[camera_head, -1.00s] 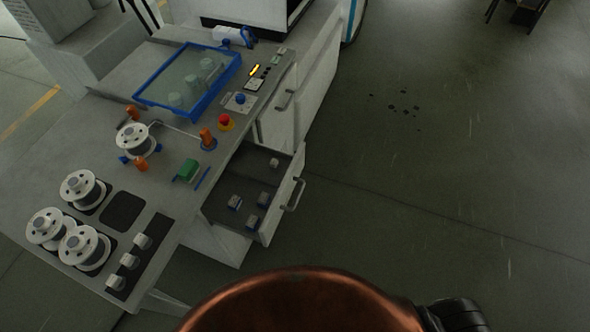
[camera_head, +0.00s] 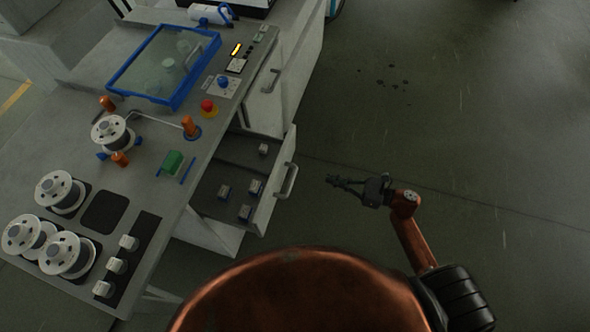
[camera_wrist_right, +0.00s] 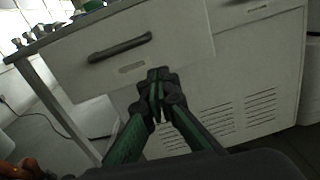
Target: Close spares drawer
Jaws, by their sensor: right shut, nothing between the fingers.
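The spares drawer (camera_head: 236,182) stands pulled out of the bench's front in the head view, with several small parts inside. Its white front carries a grey bar handle (camera_head: 288,181). In the right wrist view the drawer front (camera_wrist_right: 178,50) and its dark handle (camera_wrist_right: 120,47) are close ahead. My right gripper (camera_head: 331,180) is shut and empty, to the right of the handle and apart from it. In the right wrist view the shut fingertips (camera_wrist_right: 157,116) show below and to the right of the handle. My left gripper is not in view.
The bench top (camera_head: 150,191) holds white spools (camera_head: 68,256), a blue-framed clear cover (camera_head: 165,64), a red button (camera_head: 208,106) and a green block (camera_head: 172,162). A closed cabinet front with a handle (camera_head: 270,81) is beyond the drawer. The floor (camera_head: 430,120) on the right is clear.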

